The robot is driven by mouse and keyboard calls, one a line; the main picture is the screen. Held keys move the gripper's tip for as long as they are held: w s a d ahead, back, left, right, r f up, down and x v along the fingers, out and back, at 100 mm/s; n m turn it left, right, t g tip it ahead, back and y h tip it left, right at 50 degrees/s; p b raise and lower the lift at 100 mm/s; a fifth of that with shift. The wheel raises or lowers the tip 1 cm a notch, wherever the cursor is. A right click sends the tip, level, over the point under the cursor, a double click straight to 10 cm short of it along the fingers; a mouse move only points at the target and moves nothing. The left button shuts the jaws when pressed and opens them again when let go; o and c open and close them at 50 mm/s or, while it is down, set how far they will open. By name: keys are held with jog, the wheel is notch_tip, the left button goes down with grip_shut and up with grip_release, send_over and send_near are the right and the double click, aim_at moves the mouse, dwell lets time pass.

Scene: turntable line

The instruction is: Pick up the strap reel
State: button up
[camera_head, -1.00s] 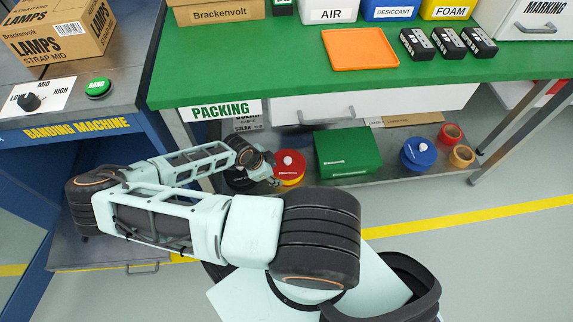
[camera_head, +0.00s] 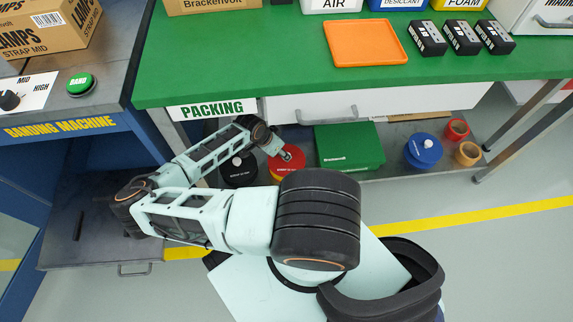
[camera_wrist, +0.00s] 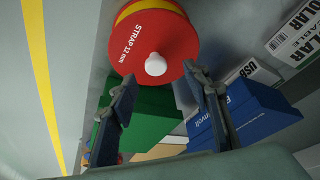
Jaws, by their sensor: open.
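The strap reel (camera_head: 290,166) is a red and yellow drum on the low shelf under the green table. In the wrist view the strap reel (camera_wrist: 178,35) shows a red face marked "STRAP 12 mm" with a white knob (camera_wrist: 155,64) at its middle. My gripper (camera_head: 284,153) is at the reel's top in the head view. In the wrist view my gripper (camera_wrist: 159,75) is open, with one finger on either side of the knob in the picture. I cannot tell whether the fingers touch it.
A black reel (camera_head: 238,171) stands close left of the red one, and a green box (camera_head: 348,147) close right. A blue reel (camera_head: 423,151) and tape rolls (camera_head: 467,153) stand farther right. The table edge (camera_head: 380,84) and white drawer (camera_head: 380,105) are above the shelf.

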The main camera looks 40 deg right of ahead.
jog(key=shift+s+b+x, duration=0.15)
jog(key=shift+b+x, duration=0.8)
jog(key=shift+x, duration=0.35)
jog(key=shift+s+b+x, duration=0.2)
jog(key=shift+b+x, duration=0.7)
jog(key=shift+x, duration=0.45)
jog(key=shift+d+r, duration=0.1)
jog(key=shift+d, duration=0.05)
grip_shut()
jog(key=shift+r, duration=0.1)
